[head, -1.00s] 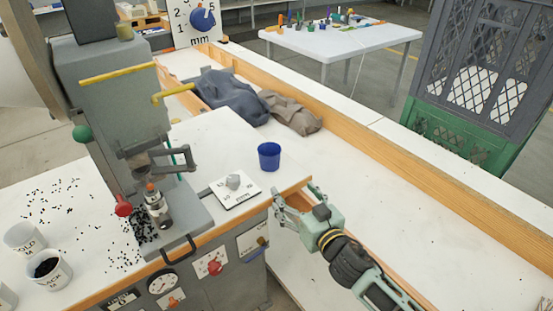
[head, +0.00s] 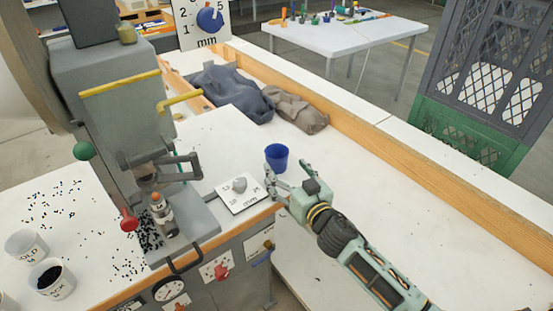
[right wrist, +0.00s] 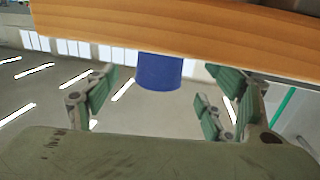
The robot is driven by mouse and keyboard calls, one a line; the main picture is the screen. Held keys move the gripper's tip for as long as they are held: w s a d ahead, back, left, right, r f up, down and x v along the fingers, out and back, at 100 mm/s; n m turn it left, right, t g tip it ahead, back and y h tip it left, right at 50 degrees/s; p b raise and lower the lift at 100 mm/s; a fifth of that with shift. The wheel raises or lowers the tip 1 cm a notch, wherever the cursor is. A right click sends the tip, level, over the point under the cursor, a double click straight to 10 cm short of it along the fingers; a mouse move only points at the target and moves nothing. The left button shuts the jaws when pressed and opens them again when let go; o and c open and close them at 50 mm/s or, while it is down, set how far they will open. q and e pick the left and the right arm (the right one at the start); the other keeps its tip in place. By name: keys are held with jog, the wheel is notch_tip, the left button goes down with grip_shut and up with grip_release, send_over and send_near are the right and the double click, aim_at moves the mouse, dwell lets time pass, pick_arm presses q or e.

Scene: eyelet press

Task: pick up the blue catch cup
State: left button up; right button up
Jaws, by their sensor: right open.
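The blue catch cup (head: 277,158) stands upright near the right corner of the white press table (head: 222,143). My right gripper (head: 279,193) is at the table's wooden front edge, on the near side of the cup and apart from it. In the right wrist view the open right gripper (right wrist: 165,100) has its green-padded fingers spread wide, with the blue cup (right wrist: 159,72) showing beyond and between them. The wooden edge (right wrist: 180,32) crosses the top of that view and hides part of the cup. My left gripper does not show.
A white card with a grey lump (head: 241,192) lies left of the cup, beside the grey press (head: 115,110). White pots (head: 52,279) and scattered black eyelets are at lower left. Dark cloths (head: 232,92) lie behind. The long white bench (head: 370,190) to the right is mostly clear.

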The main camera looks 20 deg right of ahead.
aim_at(272, 152)
jog(key=shift+w+a, duration=0.15)
jog(key=shift+w, duration=0.9)
jog(key=w, duration=0.3)
jog(key=shift+w+a+p, duration=0.25)
jog(key=shift+a+p, duration=0.15)
jog(key=shift+w+f, duration=0.15)
jog(key=shift+w, duration=0.3)
jog(key=shift+c, duration=0.6)
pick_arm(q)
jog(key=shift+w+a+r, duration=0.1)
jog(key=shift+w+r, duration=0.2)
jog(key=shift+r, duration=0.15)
pick_arm(e)
jog(key=c, duration=1)
